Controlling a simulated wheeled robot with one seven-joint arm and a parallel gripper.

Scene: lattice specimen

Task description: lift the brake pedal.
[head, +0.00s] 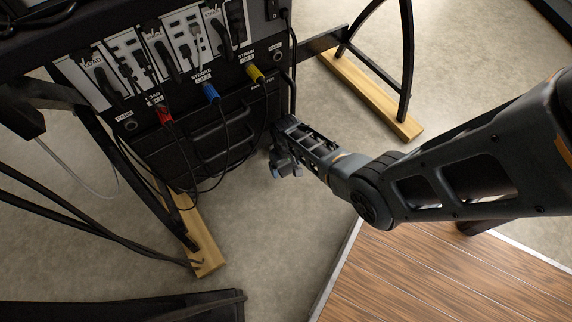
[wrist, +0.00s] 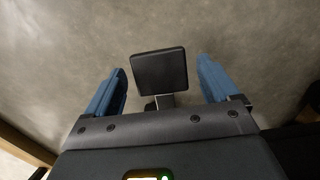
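The brake pedal (wrist: 160,72) shows in the wrist view as a dark, square pad on a short metal stem. It sits between the two blue fingers of my gripper (wrist: 162,66), with a clear gap on each side. The fingers are spread wide and hold nothing. In the head view my gripper (head: 286,170) points down beside the right lower edge of the black equipment rack. I cannot make out the pedal in the head view; the arm and rack seem to hide it.
The rack's front panel (head: 205,150) carries red, blue and yellow plugs with hanging cables close to my gripper. Wooden feet (head: 372,95) with black legs stand on the grey floor. A wooden-topped surface (head: 430,275) lies at the lower right. Open floor lies below my gripper.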

